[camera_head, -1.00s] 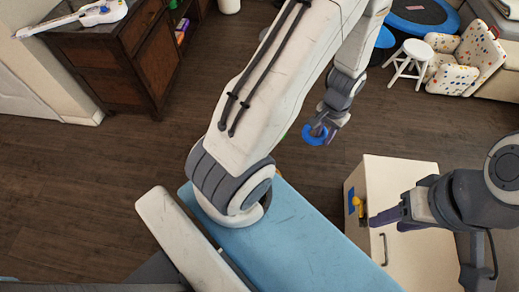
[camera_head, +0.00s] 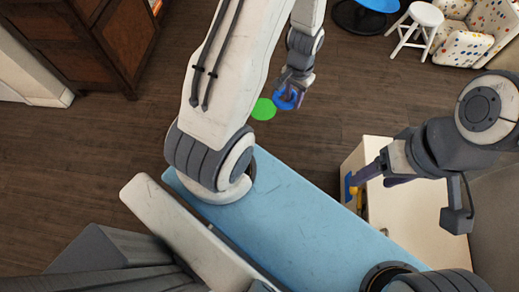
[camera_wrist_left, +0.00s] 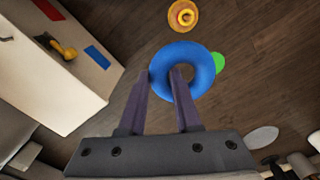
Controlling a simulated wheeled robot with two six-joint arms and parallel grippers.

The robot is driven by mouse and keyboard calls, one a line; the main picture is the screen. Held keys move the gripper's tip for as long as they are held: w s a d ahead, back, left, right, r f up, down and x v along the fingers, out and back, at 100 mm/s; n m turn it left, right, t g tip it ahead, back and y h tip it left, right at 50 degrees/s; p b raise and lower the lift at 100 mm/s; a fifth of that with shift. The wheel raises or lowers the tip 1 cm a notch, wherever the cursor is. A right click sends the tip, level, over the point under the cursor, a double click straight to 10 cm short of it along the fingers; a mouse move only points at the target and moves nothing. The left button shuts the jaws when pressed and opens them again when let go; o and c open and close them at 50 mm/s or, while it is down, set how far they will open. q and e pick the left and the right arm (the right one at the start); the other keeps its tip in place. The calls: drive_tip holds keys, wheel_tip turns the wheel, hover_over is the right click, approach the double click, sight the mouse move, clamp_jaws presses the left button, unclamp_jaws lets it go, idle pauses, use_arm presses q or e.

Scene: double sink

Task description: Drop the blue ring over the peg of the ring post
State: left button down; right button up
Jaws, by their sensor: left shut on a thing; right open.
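My left gripper (camera_head: 287,93) is shut on the blue ring (camera_head: 283,101) and holds it out over the floor. In the left wrist view, the ring (camera_wrist_left: 205,60) faces the camera, with one finger reaching over its hole. A round orange thing with a yellow upright middle (camera_wrist_left: 183,15), which looks like the ring post, stands beyond the ring, apart from it. I cannot make out this post in the head view. My right gripper (camera_head: 372,180) is open and empty, over the near-left side of a white cabinet.
A green disc (camera_head: 263,109) shows beside the ring, partly hidden by it in the left wrist view (camera_wrist_left: 219,63). The white cabinet (camera_head: 400,210) bears blue and red patches and a yellow knob-like thing (camera_wrist_left: 64,50). A white stool (camera_head: 416,25) stands at the back right. Dark floor surrounds the ring.

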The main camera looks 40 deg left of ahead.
use_arm(q)
drive_tip(key=s+a+f+b, duration=0.1)
drive_tip(key=a+f+b, duration=0.2)
drive_tip(key=f+b, duration=0.9)
drive_tip(key=s+a+f+b, duration=0.1)
drive_tip(key=a+f+b, duration=0.3)
drive_tip(key=f+b, duration=0.8)
drive_tip(key=s+a+f+b, duration=0.1)
drive_tip(key=a+f+b, duration=0.2)
drive_tip(key=f+b, duration=0.9)
wheel_tip(320, 180, down, 4)
drive_tip(key=shift+a+r+m, duration=0.25)
drive_tip(key=shift+a+m, duration=0.1)
drive_tip(key=shift+m, duration=0.05)
